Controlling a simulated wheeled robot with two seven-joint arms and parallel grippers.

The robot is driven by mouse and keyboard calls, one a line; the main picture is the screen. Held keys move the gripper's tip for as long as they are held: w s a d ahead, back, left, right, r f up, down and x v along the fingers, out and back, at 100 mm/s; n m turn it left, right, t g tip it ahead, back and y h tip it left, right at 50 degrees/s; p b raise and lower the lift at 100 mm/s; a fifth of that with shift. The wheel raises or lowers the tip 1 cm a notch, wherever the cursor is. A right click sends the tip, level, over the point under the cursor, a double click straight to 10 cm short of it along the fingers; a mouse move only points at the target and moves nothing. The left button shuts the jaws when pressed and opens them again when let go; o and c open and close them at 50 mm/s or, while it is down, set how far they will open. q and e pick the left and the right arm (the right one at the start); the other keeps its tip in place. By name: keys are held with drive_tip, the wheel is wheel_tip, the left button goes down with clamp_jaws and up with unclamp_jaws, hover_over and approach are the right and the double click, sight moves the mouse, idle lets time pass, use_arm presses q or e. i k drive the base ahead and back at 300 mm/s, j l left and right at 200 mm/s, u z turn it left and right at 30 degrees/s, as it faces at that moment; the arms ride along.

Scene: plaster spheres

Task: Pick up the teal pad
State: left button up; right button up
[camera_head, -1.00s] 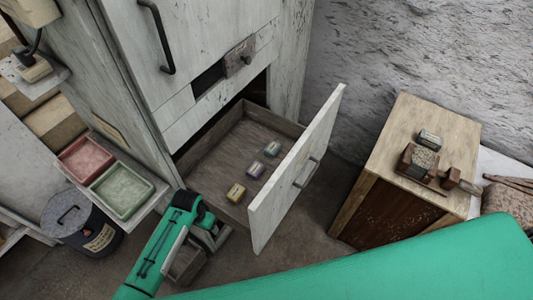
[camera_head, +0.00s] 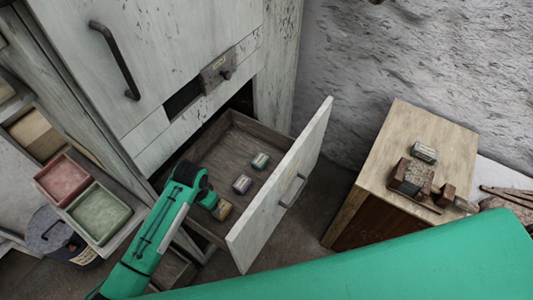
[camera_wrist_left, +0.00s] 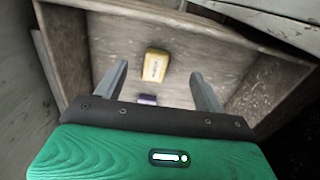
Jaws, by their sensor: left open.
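The teal pad (camera_head: 260,161) lies in the open drawer (camera_head: 226,147), farthest back of three small pads in the head view. A purple pad (camera_head: 242,184) lies in the middle, and a yellow pad (camera_head: 222,209) lies nearest my left gripper (camera_head: 208,200). My left gripper is over the drawer's near left part, its fingers partly hidden in the head view. In the left wrist view, the gripper (camera_wrist_left: 160,70) is open and empty, with the yellow pad (camera_wrist_left: 155,66) beyond and between its fingers. The purple pad (camera_wrist_left: 148,99) is partly hidden there. I cannot make out the teal pad there.
The drawer front (camera_head: 283,187) stands upright on the right of the pads. The cabinet (camera_head: 150,65) rises behind. A red tray (camera_head: 62,179) and a green tray (camera_head: 99,213) sit at left. A wooden stand (camera_head: 420,150) at right bears a small block and a brown holder.

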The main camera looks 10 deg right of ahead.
sight(261, 160)
drive_tip(key=i+l, duration=0.5)
drive_tip(key=l, duration=0.25)
drive_tip(key=i+l, duration=0.25)
drive_tip(key=l, duration=0.1)
